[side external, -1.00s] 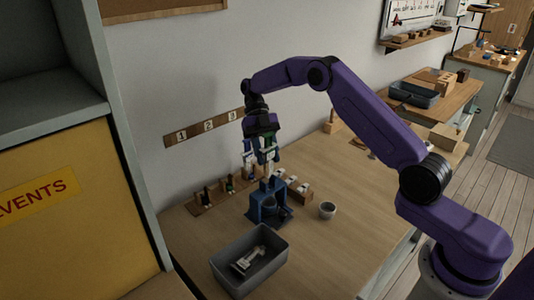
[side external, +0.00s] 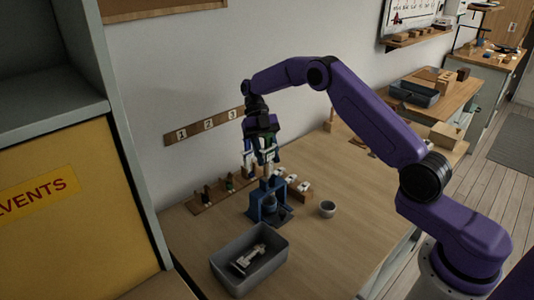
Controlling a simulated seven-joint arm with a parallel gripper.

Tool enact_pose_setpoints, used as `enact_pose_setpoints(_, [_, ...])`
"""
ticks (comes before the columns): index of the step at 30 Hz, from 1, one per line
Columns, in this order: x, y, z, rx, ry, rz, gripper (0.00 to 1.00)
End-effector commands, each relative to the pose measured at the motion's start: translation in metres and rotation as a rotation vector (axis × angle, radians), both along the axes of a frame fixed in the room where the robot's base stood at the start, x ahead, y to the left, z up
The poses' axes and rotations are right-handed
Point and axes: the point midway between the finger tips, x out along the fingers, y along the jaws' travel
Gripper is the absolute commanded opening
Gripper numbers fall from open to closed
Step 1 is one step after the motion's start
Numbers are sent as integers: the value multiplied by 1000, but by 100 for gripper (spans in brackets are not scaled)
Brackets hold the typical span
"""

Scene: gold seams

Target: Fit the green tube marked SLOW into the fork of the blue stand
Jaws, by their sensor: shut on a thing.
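My gripper (side external: 265,152) points down over the blue stand (side external: 257,207) on the wooden table. It is shut on a tube (side external: 268,170), which hangs upright between the fingers. A green part shows between the fingers, and a pale lower part reaches down to about the top of the stand. Any SLOW marking is too small to read. I cannot tell whether the tube's lower end touches the fork or is just above or behind it.
A wooden rack (side external: 212,198) with several small pieces stands behind the stand. A grey bin (side external: 226,262) holding a white piece (side external: 250,258) is in front. A small grey cup (side external: 327,209) stands right of the stand.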

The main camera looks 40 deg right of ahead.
Motion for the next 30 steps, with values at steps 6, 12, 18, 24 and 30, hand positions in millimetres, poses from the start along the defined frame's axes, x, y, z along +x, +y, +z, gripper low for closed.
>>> enact_pose_setpoints(6, [0, 0, -5, 0, 1, 1, 6])
enact_pose_setpoints(12, [0, 0, -7, 0, 1, 1, 6])
enact_pose_setpoints(18, [0, 0, -7, 0, 1, 0, 6])
enact_pose_setpoints(24, [0, 0, -7, 0, 1, 0, 6])
enact_pose_setpoints(30, [0, 0, -10, 0, 1, 0, 6])
